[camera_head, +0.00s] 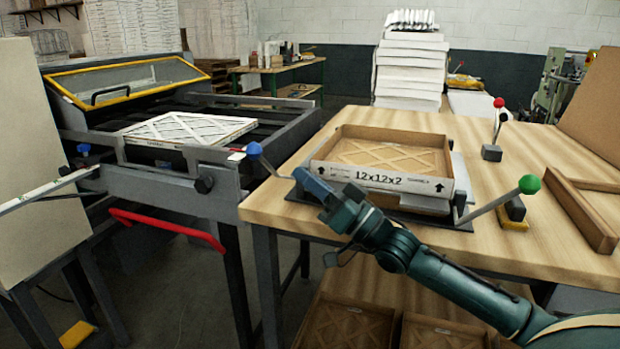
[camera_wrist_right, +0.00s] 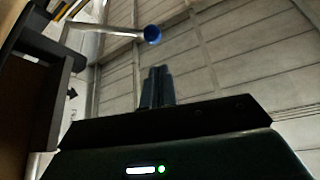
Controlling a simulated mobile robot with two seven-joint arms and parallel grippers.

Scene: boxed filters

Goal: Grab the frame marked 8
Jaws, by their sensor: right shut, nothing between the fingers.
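No mark 8 is readable on any frame in these views. A cardboard frame (camera_head: 381,180) printed "12x12x2" sits in a dark fixture on the wooden table, with a lattice filter inside it. A white lattice frame (camera_head: 185,128) lies on the machine at left. My right gripper (camera_head: 309,183) is shut and empty, just in front of the left front corner of the cardboard frame; I cannot tell whether it touches. Its closed fingers (camera_wrist_right: 156,87) show in the right wrist view with nothing between them. My left gripper is out of view.
Levers with blue (camera_head: 253,149), green (camera_head: 529,184) and red (camera_head: 498,102) knobs rise around the fixture. More brown frames (camera_head: 345,325) lie on a shelf under the table (camera_head: 490,240). A wooden corner piece (camera_head: 585,215) lies at right. A red handle (camera_head: 165,227) juts from the machine.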

